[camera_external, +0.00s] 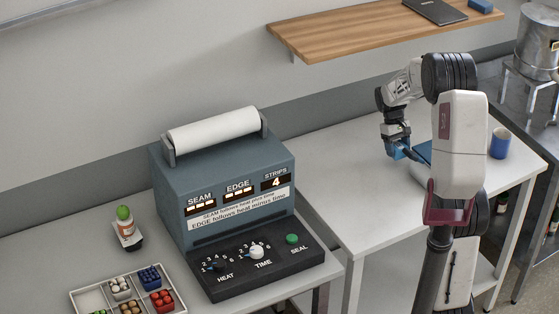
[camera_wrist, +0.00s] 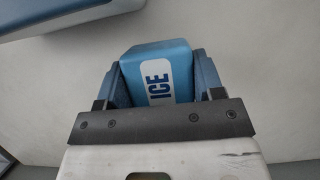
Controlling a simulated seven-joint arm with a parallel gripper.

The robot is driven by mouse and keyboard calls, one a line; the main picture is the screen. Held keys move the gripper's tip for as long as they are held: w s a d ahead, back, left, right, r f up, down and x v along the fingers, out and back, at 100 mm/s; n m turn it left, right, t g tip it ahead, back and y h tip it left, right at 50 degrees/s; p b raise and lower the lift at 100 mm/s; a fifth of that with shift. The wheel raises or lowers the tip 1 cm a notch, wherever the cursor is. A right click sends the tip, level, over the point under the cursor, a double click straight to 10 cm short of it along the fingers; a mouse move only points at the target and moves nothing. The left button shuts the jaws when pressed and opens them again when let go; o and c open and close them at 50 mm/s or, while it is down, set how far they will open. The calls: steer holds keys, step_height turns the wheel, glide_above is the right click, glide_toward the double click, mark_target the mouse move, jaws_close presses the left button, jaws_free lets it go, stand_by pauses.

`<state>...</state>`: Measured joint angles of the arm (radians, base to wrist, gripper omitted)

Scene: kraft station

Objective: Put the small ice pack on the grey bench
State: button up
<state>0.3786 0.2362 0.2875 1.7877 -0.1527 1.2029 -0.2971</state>
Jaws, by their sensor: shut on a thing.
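The small ice pack is a light blue block with a white "ICE" label (camera_wrist: 158,72). It sits between the two blue fingers of my gripper (camera_wrist: 160,82), which is shut on it. In the external view my gripper (camera_external: 398,152) is low over the left part of the pale middle bench (camera_external: 360,165). The ice pack is hard to tell from the blue fingers there, and I cannot tell whether it touches the bench top. A larger blue thing (camera_wrist: 62,12) lies at the upper left of the wrist view; a blue thing also shows beside my gripper in the external view (camera_external: 423,153).
A blue mug (camera_external: 500,143) stands to the right, behind my arm. A wooden shelf (camera_external: 370,30) hangs above.

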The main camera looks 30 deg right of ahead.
mark_target(397, 155)
steer(key=shift+f, duration=1.75)
steer(key=shift+f, duration=0.15)
steer(key=o, duration=1)
steer(key=shift+r, duration=0.2)
steer(key=v, duration=1.2)
steer(key=shift+s, duration=0.1)
